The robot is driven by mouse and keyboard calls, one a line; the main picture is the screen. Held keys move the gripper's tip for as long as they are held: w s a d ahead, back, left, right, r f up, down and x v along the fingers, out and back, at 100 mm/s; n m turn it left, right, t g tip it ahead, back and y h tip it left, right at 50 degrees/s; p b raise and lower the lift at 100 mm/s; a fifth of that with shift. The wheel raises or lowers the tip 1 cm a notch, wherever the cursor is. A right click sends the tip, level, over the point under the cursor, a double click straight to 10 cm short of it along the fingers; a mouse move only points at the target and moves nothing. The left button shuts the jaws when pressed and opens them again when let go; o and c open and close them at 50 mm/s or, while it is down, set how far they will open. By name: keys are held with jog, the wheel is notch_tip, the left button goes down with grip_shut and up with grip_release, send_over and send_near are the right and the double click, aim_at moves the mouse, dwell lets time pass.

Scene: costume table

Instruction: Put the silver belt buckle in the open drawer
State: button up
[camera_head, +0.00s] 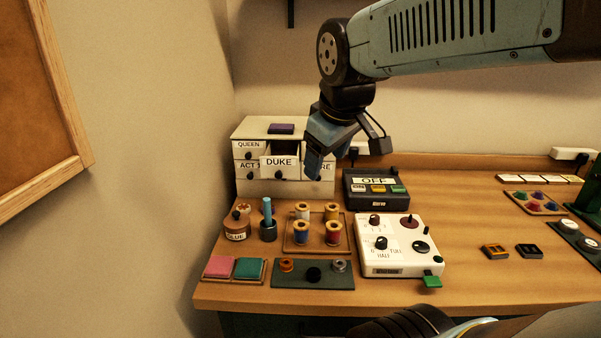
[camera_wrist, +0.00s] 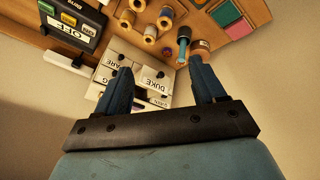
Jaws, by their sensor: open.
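A small dark grey-silver rectangular buckle (camera_head: 529,251) lies flat on the right part of the table, beside a gold-orange one. The open drawer (camera_head: 279,162), labelled DUKE, is pulled out from the white drawer cabinet (camera_head: 285,188) at the back left; its inside looks dark. The drawer also shows in the wrist view (camera_wrist: 153,84). My gripper (camera_head: 343,158) is open and empty, in the air in front of and right of the cabinet. The buckle is not in the wrist view.
A dark OFF box (camera_head: 375,188) and a white dial panel (camera_head: 400,257) stand right of the cabinet. Thread spools (camera_head: 302,232), a glue pot (camera_head: 237,228) and pads (camera_head: 219,267) fill the left front. Around the gold-orange buckle (camera_head: 494,251), the table is mostly clear.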

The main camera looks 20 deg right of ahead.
jog(key=s+m, duration=0.1)
jog(key=s+f+m, duration=0.1)
jog(key=s+m, duration=0.1)
jog(key=s+f+m, duration=0.1)
jog(key=m, duration=0.1)
jog(key=shift+s+d+y, duration=0.15)
jog(key=shift+s+y, duration=0.15)
jog(key=shift+c, duration=0.5)
dwell(0.4)
